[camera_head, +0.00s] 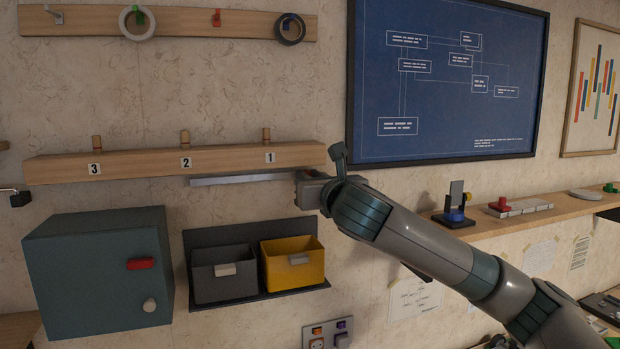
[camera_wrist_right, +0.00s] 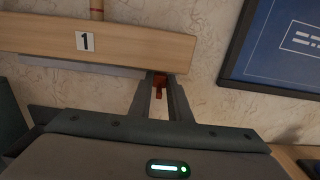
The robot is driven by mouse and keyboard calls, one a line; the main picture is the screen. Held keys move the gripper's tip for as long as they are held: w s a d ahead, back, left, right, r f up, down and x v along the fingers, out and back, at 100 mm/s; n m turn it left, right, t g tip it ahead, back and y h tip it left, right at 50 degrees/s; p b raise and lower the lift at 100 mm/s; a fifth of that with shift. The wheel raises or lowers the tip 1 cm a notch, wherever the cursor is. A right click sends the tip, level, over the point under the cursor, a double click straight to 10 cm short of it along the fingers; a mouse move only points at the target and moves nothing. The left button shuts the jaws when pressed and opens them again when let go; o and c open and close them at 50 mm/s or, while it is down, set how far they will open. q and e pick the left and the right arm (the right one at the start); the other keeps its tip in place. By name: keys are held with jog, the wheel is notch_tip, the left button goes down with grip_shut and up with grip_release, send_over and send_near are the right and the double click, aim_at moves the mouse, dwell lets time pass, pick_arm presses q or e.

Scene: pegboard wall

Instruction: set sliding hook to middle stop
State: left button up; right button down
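The sliding hook (camera_wrist_right: 158,84) is a small red piece under the right end of the wooden rail (camera_head: 215,158), by the mark 1. In the right wrist view, my right gripper (camera_wrist_right: 161,80) has its fingers close together, one on each side of the hook, with little gap showing. In the head view, my right gripper (camera_head: 300,187) is just below the rail's right end and hides the hook. The marks 3 (camera_head: 94,169), 2 (camera_head: 186,162) and 1 (camera_head: 269,157) run left to right, each under a peg. The middle one is 2. My left gripper is out of view.
A grey metal strip (camera_head: 235,179) runs under the rail. Below are a teal cabinet (camera_head: 85,265), a grey bin (camera_head: 222,285) and a yellow bin (camera_head: 295,275). A framed blueprint (camera_head: 440,100) hangs right of the rail. Bare wall shows between rail and bins.

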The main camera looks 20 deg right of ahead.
aim_at(256, 177)
jog(key=a+p, duration=0.1)
jog(key=a, duration=1)
jog(key=shift+s+a+p, duration=0.1)
jog(key=shift+s+p, duration=0.1)
jog(key=shift+p, duration=0.2)
jog(key=c, duration=1.6)
grip_release()
jog(key=shift+c, duration=0.2)
jog(key=shift+s, duration=0.1)
